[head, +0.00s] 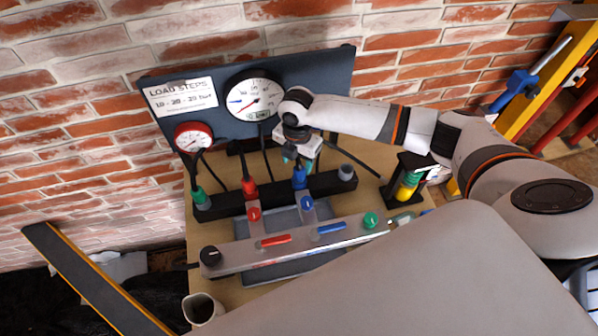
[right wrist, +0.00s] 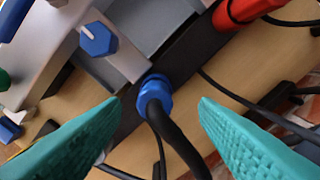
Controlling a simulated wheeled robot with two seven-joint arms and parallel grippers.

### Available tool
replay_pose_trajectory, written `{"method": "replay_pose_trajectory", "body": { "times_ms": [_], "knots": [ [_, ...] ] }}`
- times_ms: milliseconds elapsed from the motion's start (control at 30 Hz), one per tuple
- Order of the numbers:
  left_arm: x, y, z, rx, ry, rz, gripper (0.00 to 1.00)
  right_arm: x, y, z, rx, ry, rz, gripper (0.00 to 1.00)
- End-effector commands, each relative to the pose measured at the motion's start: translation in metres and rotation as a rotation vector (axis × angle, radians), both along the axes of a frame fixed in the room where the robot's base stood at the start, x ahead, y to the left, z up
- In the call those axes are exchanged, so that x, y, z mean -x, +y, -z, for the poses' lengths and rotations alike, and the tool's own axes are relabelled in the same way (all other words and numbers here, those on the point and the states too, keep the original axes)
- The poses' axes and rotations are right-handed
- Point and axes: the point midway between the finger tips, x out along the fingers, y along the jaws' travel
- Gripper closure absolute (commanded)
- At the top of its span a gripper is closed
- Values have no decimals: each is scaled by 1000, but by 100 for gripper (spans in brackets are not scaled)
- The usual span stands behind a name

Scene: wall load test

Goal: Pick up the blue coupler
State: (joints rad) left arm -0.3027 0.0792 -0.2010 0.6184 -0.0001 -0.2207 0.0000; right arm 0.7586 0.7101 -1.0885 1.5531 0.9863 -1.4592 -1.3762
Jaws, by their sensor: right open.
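The blue coupler (head: 300,179) stands upright in the black rail (head: 232,205), with a dark hose from its top. In the right wrist view the blue coupler (right wrist: 154,94) shows between and just beyond my teal fingertips, with the black hose running between the fingers. My right gripper (head: 297,162) is open, pointing down just above the coupler; in the right wrist view the fingers (right wrist: 160,103) are spread wide, apart from the coupler. The wrist partly hides the hose in the head view. My left gripper is not in view.
A red coupler (head: 249,188) and a green one (head: 201,199) share the rail. In front is a grey panel (head: 220,257) with coloured knobs and levers. Behind stands a dark gauge board (head: 215,118) against a brick wall. A cup (head: 202,309) stands at the front left.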

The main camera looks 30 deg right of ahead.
Motion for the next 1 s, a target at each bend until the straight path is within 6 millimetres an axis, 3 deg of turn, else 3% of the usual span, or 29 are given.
{"method": "replay_pose_trajectory", "body": {
  "times_ms": [133, 300, 567, 867, 1000],
  "knots": [
    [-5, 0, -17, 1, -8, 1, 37, 4, -5, 20, 3, 5, 1, 45],
    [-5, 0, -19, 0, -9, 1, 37, 3, -4, 41, 2, 3, 0, 45],
    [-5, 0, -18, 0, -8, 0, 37, 3, -4, 44, 1, 0, -1, 45],
    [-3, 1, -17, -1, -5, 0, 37, 3, -4, 44, 2, 1, 0, 94],
    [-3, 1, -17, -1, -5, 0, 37, 3, -4, 43, 1, 0, 0, 94]
  ]
}}
